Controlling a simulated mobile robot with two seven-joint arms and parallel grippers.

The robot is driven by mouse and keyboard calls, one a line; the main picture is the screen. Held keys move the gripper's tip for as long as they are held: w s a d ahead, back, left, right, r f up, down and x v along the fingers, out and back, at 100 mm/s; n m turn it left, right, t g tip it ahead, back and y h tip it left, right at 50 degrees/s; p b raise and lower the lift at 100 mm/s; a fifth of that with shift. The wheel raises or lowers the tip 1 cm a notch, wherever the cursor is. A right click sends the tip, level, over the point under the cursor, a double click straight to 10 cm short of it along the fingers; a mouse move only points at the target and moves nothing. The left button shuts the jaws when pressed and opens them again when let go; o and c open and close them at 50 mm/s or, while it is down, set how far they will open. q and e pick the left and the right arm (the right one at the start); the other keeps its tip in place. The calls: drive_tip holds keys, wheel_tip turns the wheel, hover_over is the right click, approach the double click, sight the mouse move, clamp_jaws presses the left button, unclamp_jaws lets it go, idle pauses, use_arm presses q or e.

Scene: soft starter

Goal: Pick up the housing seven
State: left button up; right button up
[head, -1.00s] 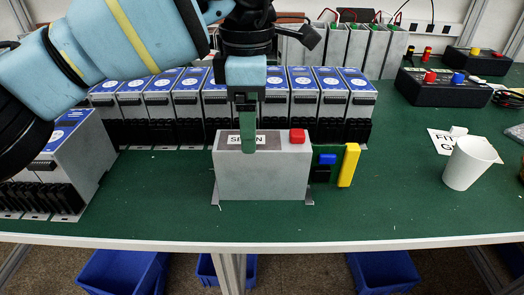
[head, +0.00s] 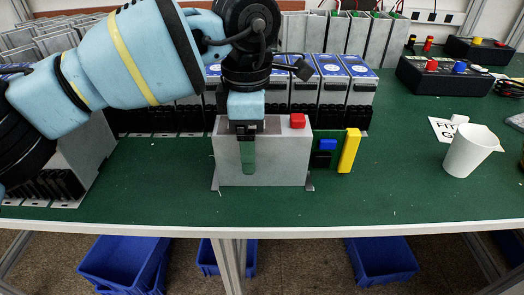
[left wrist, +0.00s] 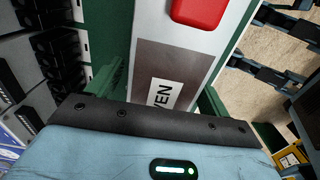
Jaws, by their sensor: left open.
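The housing seven (head: 285,165) is a grey box standing upright on the green table, with a red button on its top right. In the left wrist view its label (left wrist: 163,95) shows the letters "VEN" beside the red button (left wrist: 199,10). My left gripper (head: 247,155) comes down from above over the left part of the housing. In the left wrist view the open fingers of my left gripper (left wrist: 160,92) stand on either side of the housing's top. One green finger hangs in front of its front face. My right gripper is not in view.
A green board with a yellow bar (head: 349,151) stands right of the housing. Rows of units with blue tops (head: 361,68) stand behind. A white cup (head: 468,152) is at the right. The table front (head: 400,205) is clear. Blue bins (head: 382,262) are below.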

use_arm(q)
drive_tip(key=shift+f, duration=0.35)
drive_tip(key=c, duration=1.3)
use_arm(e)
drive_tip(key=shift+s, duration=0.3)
use_arm(q)
drive_tip(key=shift+r, duration=0.1)
drive_tip(key=shift+r, duration=0.4)
wheel_tip(320, 180, up, 3)
drive_tip(key=shift+f, duration=0.1)
drive_tip(key=shift+s+d+r, duration=0.1)
drive_tip(key=shift+s+r, duration=0.1)
drive_tip(key=shift+s, duration=2.45)
drive_tip(key=shift+s+d+r, duration=0.1)
drive_tip(key=shift+s+r, duration=0.15)
drive_tip(key=shift+s, duration=2.45)
drive_tip(key=shift+s+d+r, duration=0.1)
drive_tip(key=shift+s+r, duration=0.1)
drive_tip(key=shift+s, duration=2.45)
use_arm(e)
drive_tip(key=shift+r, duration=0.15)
